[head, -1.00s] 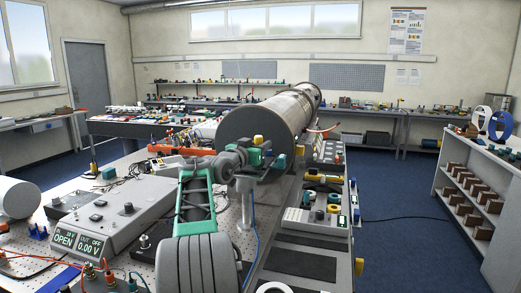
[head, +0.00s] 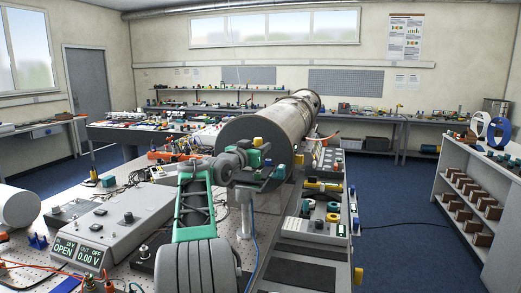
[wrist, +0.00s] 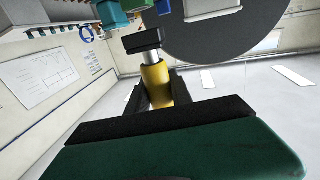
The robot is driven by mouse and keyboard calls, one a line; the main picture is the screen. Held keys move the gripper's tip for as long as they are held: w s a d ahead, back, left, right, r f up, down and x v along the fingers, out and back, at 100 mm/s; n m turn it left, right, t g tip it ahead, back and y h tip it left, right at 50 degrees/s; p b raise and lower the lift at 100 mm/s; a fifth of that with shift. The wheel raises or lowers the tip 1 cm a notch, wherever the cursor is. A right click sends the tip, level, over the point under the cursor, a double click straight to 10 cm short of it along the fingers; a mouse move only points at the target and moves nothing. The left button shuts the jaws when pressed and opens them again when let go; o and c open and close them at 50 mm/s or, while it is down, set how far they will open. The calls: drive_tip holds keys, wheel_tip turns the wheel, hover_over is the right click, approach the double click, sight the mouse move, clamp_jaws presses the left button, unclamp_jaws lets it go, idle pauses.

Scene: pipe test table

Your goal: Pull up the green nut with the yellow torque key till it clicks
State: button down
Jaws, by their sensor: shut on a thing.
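In the wrist view my gripper (wrist: 160,95) is shut on the yellow torque key (wrist: 156,82). The key's yellow body sits between the dark fingers. Its silver shaft runs up to a black head.
A grey power supply box (head: 115,232) with cables stands at the left. A tray (head: 317,230) with several small parts lies right of the arm. A white shelf unit (head: 500,185) stands at the far right. Open blue floor lies between them.

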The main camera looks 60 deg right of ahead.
drive_tip(key=shift+r, duration=0.65)
drive_tip(key=shift+r+p, duration=1.15)
drive_tip(key=shift+r, duration=0.3)
